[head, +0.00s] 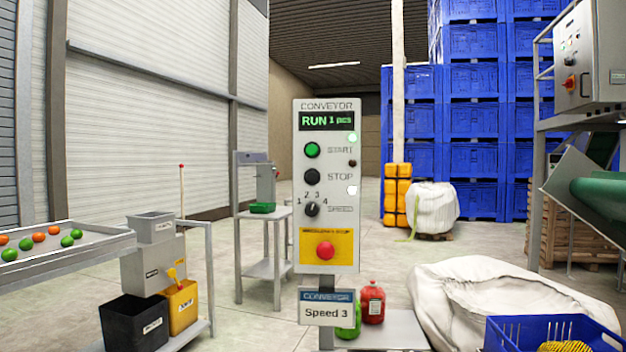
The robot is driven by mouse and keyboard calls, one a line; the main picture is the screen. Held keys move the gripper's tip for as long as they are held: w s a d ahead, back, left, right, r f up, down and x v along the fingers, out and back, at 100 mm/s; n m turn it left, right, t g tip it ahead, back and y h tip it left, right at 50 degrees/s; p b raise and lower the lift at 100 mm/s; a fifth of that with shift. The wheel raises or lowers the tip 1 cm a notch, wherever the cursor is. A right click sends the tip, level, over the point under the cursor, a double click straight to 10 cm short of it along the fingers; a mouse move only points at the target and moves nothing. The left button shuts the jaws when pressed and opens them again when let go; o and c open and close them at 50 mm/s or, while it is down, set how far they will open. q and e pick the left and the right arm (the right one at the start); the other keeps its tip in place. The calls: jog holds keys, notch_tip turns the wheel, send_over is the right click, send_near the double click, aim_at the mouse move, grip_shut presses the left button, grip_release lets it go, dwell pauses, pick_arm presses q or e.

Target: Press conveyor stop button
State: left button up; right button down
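The conveyor control panel (342,188) stands upright in the middle of the head view, facing me. Its black stop button (312,177) sits beside the word STOP, below the green start button (312,150). The display (327,121) reads "RUN 1 pcs". The speed knob (312,209) is below the stop button, and a red emergency button (325,251) sits on a yellow plate lower down. A sign (326,308) under the panel reads "Speed 3". Neither of my grippers is in view.
White sacks (495,300) and a blue crate (552,331) are at the lower right. Blue crates (473,120) are stacked behind. Nothing stands in front of the panel's buttons.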

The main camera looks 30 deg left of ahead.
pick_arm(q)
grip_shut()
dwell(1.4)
